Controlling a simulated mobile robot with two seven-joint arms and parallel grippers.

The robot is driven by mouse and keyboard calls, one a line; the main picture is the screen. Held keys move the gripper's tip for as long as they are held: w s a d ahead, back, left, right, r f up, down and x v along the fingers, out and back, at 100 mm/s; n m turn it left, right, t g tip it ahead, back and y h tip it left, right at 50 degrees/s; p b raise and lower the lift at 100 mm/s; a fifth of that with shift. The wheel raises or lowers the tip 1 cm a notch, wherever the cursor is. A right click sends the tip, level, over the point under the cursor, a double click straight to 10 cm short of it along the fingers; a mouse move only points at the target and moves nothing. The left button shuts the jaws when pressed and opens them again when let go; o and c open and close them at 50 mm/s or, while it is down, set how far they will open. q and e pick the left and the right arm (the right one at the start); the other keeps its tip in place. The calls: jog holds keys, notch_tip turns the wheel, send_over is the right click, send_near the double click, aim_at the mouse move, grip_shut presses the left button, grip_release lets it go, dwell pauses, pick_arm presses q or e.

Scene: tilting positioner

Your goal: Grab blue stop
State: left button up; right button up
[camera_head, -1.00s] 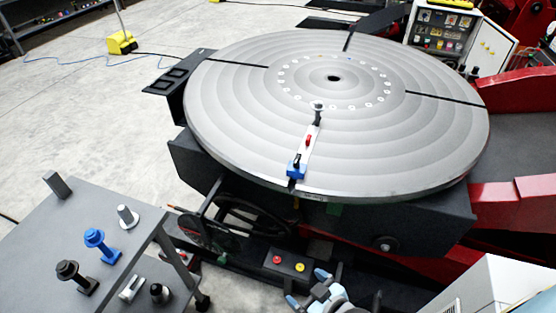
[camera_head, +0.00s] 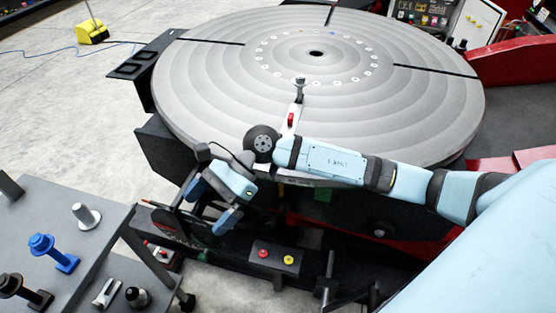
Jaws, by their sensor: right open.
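A blue stop (camera_head: 55,251), with a round knobbed head on a post and a flat foot, stands on the grey cart top (camera_head: 95,250) at the lower left. My right arm reaches in from the right across the front of the round turntable (camera_head: 410,85). Its gripper (camera_head: 210,206) points down and left, open and empty, over the gap between cart and turntable. It is well to the right of the blue stop and apart from it. My left gripper is not in view.
A black stop (camera_head: 22,288), a grey-headed one (camera_head: 86,216) and other small fittings stand around the blue stop. A clamp with a red part (camera_head: 291,120) lies on the turntable; my arm hides its near end. A button box (camera_head: 275,258) sits below.

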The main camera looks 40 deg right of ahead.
jog(key=w+d+r+n+t+h+b, duration=0.1)
jog(key=w+d+n+t+h, duration=0.1)
jog(key=w+d+h, duration=0.45)
jog(key=w+d+r+n+t+h+b, duration=0.15)
jog(key=d+h, duration=0.25)
jog(key=d, duration=0.6)
jog(key=w+d+r+n+t+h+b, duration=0.1)
jog(key=w+d+n+t+h, duration=0.15)
jog(key=d+h, duration=0.4)
jog(key=shift+g+y, duration=0.5)
jog(key=shift+y, duration=0.3)
jog(key=x, duration=0.5)
jog(key=d+x, duration=0.1)
jog(key=x, duration=0.1)
jog(key=shift+w+d+f, duration=0.1)
jog(key=shift+w+f, duration=0.05)
jog(key=shift+w, duration=0.2)
jog(key=shift+w+d+f, duration=0.1)
jog(key=shift+w+f, duration=0.05)
jog(key=shift+f, duration=0.4)
jog(key=shift+n, duration=0.3)
jog(key=x, duration=0.5)
jog(key=shift+w+a+f+p, duration=0.2)
jog(key=shift+a+p, duration=0.1)
jog(key=shift+p, duration=0.1)
jog(key=shift+r, duration=0.1)
jog(key=c, duration=1.4)
